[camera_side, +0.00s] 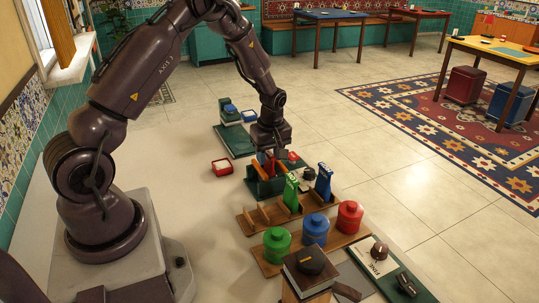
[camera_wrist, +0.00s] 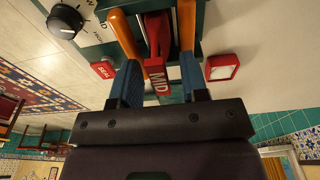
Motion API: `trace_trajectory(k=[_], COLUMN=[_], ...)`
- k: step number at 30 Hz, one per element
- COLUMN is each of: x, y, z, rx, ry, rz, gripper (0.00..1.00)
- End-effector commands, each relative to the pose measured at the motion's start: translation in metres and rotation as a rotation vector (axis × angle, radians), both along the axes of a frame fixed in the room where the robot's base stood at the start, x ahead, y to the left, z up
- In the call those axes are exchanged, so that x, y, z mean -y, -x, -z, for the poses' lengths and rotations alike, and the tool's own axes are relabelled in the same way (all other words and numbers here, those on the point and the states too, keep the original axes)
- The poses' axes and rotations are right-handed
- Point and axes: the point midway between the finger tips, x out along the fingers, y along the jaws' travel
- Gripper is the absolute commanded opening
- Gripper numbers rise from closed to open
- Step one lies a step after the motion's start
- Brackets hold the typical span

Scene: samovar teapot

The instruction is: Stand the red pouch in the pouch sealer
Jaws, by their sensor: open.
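The red pouch (camera_wrist: 158,45), marked MID, stands in the slot of the dark green pouch sealer (camera_wrist: 205,15). Its lower end is hidden in the slot. In the side view my gripper (camera_side: 271,165) points down over the sealer (camera_side: 262,187), and the pouch there is mostly hidden between the fingers. The sealer's black dial (camera_wrist: 65,20) and red SEAL button (camera_wrist: 104,69) show in the wrist view.
A green pouch (camera_side: 291,193) and a blue pouch (camera_side: 323,182) stand in a wooden rack (camera_side: 258,217) close by. Green, blue and red jars (camera_side: 350,216) stand in front. A small red tray (camera_side: 222,167) with white contents lies left of the sealer.

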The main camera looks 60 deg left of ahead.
Motion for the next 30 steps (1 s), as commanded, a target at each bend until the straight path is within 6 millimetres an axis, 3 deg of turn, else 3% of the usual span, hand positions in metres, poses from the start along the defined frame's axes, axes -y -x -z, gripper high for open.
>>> trace_trajectory(k=[5,15,23,26,30], x=[0.003,0.012,0.017,0.030,0.068], y=[-0.001,0.000,0.001,0.005,0.025], z=[-0.026,-0.096,-0.123,-0.143,-0.190], rx=[0.006,0.005,0.007,0.030,0.094], ry=[-0.002,-0.001,0.001,0.005,0.005], rz=[0.001,0.001,0.016,0.095,0.339], gripper=[0.41,0.41,0.41,0.41,0.41])
